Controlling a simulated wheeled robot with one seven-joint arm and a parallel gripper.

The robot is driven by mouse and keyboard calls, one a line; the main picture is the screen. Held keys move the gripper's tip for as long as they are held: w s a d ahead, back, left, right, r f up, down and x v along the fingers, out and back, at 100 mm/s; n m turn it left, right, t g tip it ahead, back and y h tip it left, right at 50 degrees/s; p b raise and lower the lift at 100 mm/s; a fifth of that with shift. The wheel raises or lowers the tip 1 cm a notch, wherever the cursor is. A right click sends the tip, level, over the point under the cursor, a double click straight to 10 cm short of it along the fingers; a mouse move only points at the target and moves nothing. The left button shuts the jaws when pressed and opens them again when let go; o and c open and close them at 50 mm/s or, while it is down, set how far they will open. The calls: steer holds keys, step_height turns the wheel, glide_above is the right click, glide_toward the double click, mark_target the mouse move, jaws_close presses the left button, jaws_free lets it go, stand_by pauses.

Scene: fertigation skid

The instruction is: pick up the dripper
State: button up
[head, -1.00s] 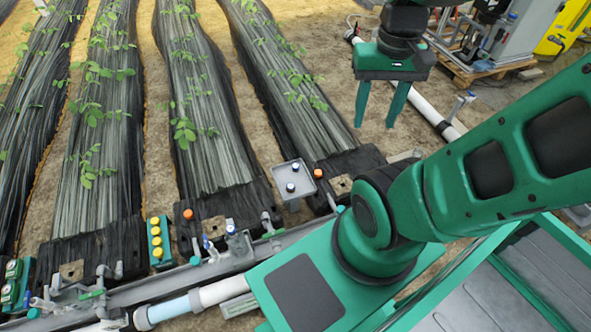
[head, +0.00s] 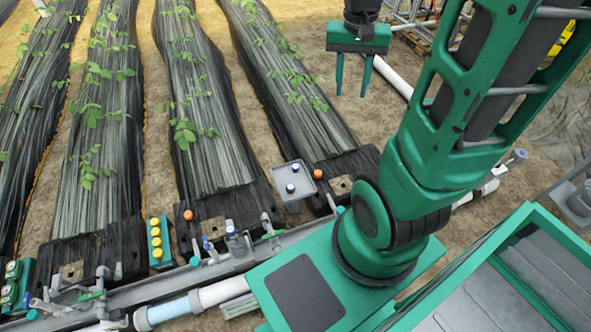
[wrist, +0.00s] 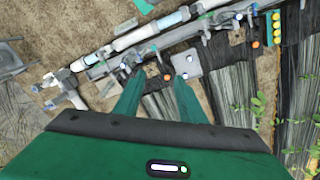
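Two small dark pieces with pale or blue tops, which may be drippers, stand on a square grey tray (head: 280,179). One piece (head: 290,188) is near the tray's front and the other (head: 295,168) towards its back. The tray also shows in the wrist view (wrist: 178,62), right of the fingertips. I cannot tell for certain which part is the dripper. My gripper (head: 352,93) is open, with nothing between its fingers. It hangs in the air, above and right of the tray in the head view. In the wrist view its fingers (wrist: 152,76) point towards the pipework.
Orange caps (head: 188,214) (head: 318,173) sit at the ends of film-covered plant beds (head: 210,120). A green block with yellow knobs (head: 157,243) stands left. A grey channel (head: 165,277) with valves and a white pipe (head: 215,292) run along the front.

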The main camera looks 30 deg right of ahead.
steer(key=w+d+f+m, duration=0.2)
steer(key=w+d+f, duration=0.1)
steer(key=w+f, duration=0.8)
steer(key=m, duration=0.5)
glide_above(294, 167)
step_height(294, 167, down, 41)
steer(key=shift+y, duration=0.3)
steer(key=f, duration=0.4)
steer(key=shift+s+f, duration=0.25)
steer(key=shift+f, duration=0.05)
steer(key=shift+w+d+f, duration=0.1)
steer(key=shift+w+f, duration=0.05)
steer(key=shift+f, duration=1.4)
steer(key=shift+w+d+f, duration=0.1)
steer(key=shift+f, duration=1.45)
steer(key=c, duration=0.8)
